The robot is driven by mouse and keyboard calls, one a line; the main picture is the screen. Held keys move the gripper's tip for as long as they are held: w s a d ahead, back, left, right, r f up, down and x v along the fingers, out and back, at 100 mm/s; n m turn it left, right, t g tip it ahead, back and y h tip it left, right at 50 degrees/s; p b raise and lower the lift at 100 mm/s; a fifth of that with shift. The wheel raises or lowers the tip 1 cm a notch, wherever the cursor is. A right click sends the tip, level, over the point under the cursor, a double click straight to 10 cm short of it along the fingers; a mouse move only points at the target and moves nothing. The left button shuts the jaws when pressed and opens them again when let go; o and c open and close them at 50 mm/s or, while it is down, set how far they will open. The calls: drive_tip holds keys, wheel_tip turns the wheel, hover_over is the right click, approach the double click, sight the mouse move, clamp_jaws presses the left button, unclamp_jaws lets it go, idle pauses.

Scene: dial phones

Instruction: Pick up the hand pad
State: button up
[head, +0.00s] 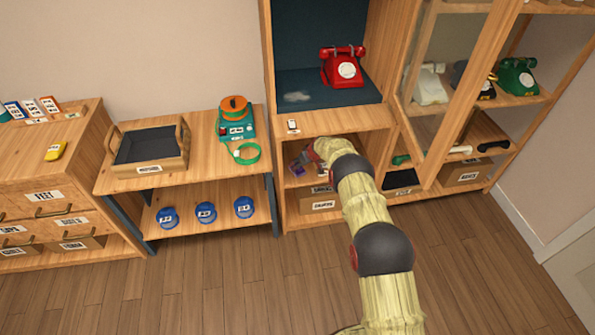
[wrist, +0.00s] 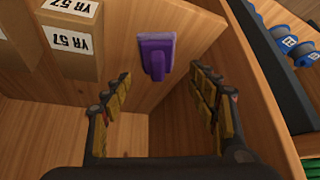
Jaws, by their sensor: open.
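The hand pad appears to be the purple block with a rounded grip, in the wrist view (wrist: 156,50). It rests against a wooden surface inside a shelf compartment, with its grip facing my gripper. My gripper (wrist: 163,80) is open and empty, one finger on each side of the pad's line, and the pad lies beyond the fingertips. In the head view a small purple patch (head: 297,169) shows in the lower compartment beside my gripper (head: 305,158). My arm partly hides that compartment.
Cardboard boxes labelled YR 57 (wrist: 72,35) stand at the upper left of the wrist view. A wooden side wall (wrist: 235,75) is close to the right finger. Blue spools (wrist: 285,40) lie beyond it. A red phone (head: 343,68) sits in the niche above.

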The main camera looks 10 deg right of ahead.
drive_tip(key=b+x, duration=0.1)
drive_tip(key=x, duration=0.1)
drive_tip(key=b+x, duration=0.1)
drive_tip(key=x, duration=0.1)
drive_tip(key=shift+d, duration=0.25)
drive_tip(key=shift+w+a+f+b, duration=0.15)
drive_tip(key=shift+w+f+b, duration=0.25)
drive_tip(key=shift+f+b, duration=0.15)
drive_tip(key=shift+r, duration=0.1)
drive_tip(key=shift+c, duration=0.5)
drive_tip(key=c, duration=1.3)
drive_tip(key=shift+r+p, duration=0.2)
drive_tip(key=shift+p, duration=0.3)
drive_tip(key=shift+s+d+p, duration=0.25)
drive_tip(key=shift+s+p, duration=0.1)
drive_tip(key=shift+s, duration=0.35)
drive_tip(key=shift+s+d+f+p, duration=0.1)
drive_tip(key=shift+s+d+p, duration=0.8)
drive_tip(key=shift+s, duration=1.65)
drive_tip(key=shift+s+d+p, duration=0.55)
drive_tip(key=shift+s+d, duration=0.65)
drive_tip(key=shift+s, duration=1.35)
drive_tip(key=shift+s+d+p, duration=0.75)
drive_tip(key=shift+s+d, duration=0.35)
drive_tip(key=shift+s, duration=1.45)
